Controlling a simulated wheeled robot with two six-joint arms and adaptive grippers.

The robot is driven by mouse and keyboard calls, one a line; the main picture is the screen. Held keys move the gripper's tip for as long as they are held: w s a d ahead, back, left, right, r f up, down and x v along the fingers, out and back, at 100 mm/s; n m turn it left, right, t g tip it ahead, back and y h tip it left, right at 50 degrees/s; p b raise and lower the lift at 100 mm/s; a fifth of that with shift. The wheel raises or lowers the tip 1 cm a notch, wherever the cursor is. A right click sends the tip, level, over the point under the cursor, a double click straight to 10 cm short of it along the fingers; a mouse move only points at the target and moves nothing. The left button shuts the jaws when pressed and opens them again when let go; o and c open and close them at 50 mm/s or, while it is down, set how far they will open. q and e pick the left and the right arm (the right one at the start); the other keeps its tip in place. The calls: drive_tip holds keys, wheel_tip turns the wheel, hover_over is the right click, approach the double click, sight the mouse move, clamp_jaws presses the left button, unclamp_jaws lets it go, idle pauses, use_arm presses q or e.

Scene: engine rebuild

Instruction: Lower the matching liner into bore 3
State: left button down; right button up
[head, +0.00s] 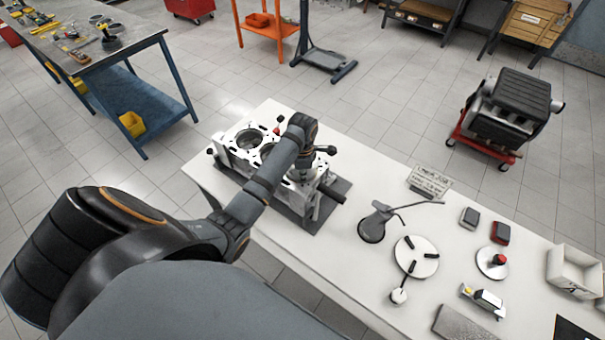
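The pale engine block (226,157) lies on a dark plate (338,190) at the left end of the white bench. Two round bores, one at the far left (249,138) and one beside it (267,150), show in its top. My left arm reaches over the block, and my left gripper (303,174) is at the block's right part, covering that end. Its fingers are too small and hidden to tell whether they are open or shut. I cannot make out a liner in it or which bore is under it. My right gripper is not in view.
The white bench (350,290) carries a black oil can (372,226), a round white plate with black handles (416,257), a sign (430,181), a red-topped box (501,232), a red-knobbed disc (492,263) and a white bin (574,271). Bare bench lies between block and can.

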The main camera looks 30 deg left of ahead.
use_arm(q)
drive_tip(key=c, duration=2)
unclamp_jaws()
drive_tip(key=shift+f, duration=0.35)
drive_tip(key=o, duration=0.6)
drive_tip(key=shift+c, duration=0.2)
drive_tip(key=shift+s, duration=0.1)
wheel_tip(320, 180, up, 8)
drive_tip(key=shift+d+f, duration=0.1)
drive_tip(key=shift+f, duration=0.05)
drive_tip(key=shift+f, duration=0.1)
